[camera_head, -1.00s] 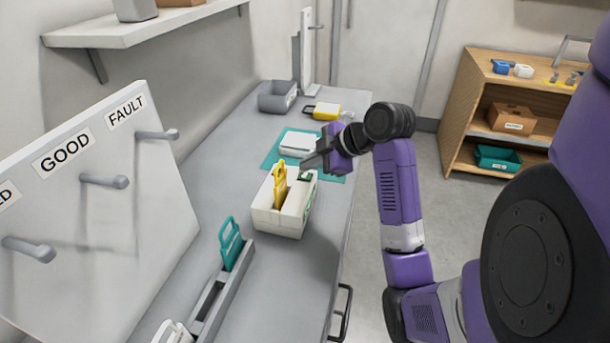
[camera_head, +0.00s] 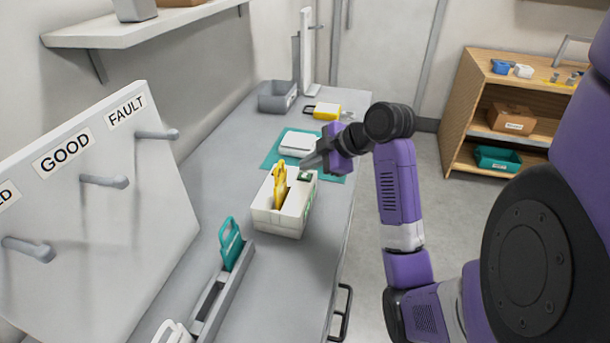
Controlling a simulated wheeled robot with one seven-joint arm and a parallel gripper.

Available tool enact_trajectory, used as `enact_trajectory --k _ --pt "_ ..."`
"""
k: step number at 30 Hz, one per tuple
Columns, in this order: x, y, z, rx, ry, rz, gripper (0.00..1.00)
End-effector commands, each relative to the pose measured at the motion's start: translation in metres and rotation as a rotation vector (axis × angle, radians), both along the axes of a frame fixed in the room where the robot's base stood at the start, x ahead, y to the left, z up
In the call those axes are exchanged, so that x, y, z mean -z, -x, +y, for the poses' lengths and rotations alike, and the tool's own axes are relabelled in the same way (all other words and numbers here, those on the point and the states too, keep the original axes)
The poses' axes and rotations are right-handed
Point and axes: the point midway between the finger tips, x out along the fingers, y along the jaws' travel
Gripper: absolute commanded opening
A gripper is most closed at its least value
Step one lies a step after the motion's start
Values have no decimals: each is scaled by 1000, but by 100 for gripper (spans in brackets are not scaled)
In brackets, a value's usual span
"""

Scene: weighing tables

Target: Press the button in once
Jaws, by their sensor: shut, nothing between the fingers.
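A cream box-shaped device (camera_head: 276,221) stands on the grey table, with a yellow tagged piece (camera_head: 280,184) upright in its top slot. A small dark green patch (camera_head: 304,177) shows on the device's top at its far right corner; I cannot make out a separate button there. My gripper (camera_head: 306,164) is shut and empty. Its tips are just above and beside that corner, and I cannot tell whether they touch the device.
A teal mat (camera_head: 270,161) with a white flat device (camera_head: 299,143) lies behind. A grey rack (camera_head: 208,304) with a teal piece (camera_head: 230,243) stands in front. A grey bin (camera_head: 277,97) and a yellow item (camera_head: 327,111) are farther back. A pegboard (camera_head: 110,220) stands at left.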

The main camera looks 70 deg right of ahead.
Motion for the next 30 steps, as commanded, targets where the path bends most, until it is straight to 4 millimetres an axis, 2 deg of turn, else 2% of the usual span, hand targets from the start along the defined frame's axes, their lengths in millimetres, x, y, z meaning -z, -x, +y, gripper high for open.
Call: enact_trajectory --k 12,30 --pt "9 0 0 0 0 0 0" --pt "11 0 0 0 0 0 0"
